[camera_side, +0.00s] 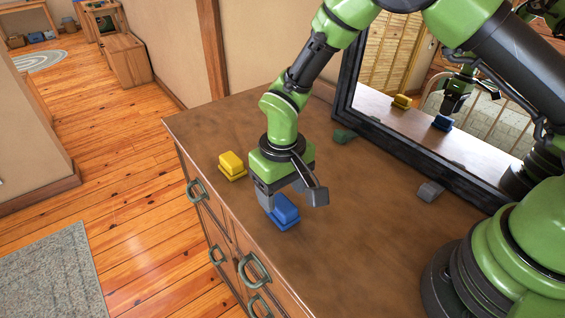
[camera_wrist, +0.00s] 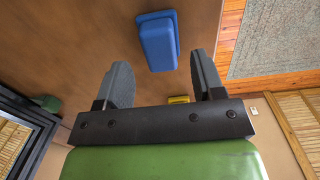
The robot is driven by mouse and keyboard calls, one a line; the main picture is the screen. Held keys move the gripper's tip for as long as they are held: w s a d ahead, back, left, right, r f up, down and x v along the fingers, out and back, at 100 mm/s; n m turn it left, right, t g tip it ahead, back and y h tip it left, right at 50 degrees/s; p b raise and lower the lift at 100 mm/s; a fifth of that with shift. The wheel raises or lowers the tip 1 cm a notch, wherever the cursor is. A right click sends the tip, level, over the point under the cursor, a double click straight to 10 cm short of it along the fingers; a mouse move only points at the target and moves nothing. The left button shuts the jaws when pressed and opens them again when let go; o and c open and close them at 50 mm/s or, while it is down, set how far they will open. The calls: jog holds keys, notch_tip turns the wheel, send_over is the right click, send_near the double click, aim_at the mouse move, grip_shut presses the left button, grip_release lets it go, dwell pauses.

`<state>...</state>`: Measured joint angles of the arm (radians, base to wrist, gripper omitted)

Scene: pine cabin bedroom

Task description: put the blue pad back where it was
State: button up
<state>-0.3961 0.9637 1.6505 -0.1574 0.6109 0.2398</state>
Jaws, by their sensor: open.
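The blue pad (camera_side: 284,211) lies on the brown dresser top near its front edge, with a wider blue lower part under a raised block. My gripper (camera_side: 291,196) is open and empty, just above and behind the pad; one finger overlaps the pad's left side in the side view. In the wrist view the blue pad (camera_wrist: 157,41) shows beyond the fingertips of my open gripper (camera_wrist: 160,72), roughly in line with the gap. I cannot tell whether a finger touches it.
A yellow block (camera_side: 232,166) sits left of the pad, partly hidden in the wrist view (camera_wrist: 178,99). A dark green piece (camera_side: 344,135) and a grey piece (camera_side: 430,192) lie near the framed mirror (camera_side: 410,148). The dresser top (camera_side: 350,230) right of the pad is clear.

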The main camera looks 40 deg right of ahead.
notch_tip(320, 180, up, 8)
jog(key=shift+r, duration=0.25)
notch_tip(320, 180, up, 10)
jog(key=m+t+y, duration=0.1)
jog(key=t, duration=0.1)
send_over(283, 203)
jog(key=s+d, duration=0.3)
jog(key=d, duration=0.1)
jog(key=s+d+r+m+t, duration=0.1)
jog(key=s+d+r, duration=0.2)
jog(key=s+r, duration=0.15)
jog(key=s+d+r+m+t+y, duration=0.1)
jog(key=s+d+r+m+t, duration=0.1)
jog(key=s, duration=0.8)
jog(key=shift+s+d+r+t, duration=0.15)
jog(key=shift+d+r+t, duration=0.5)
jog(key=shift+d+t, duration=0.35)
jog(key=shift+a, duration=0.15)
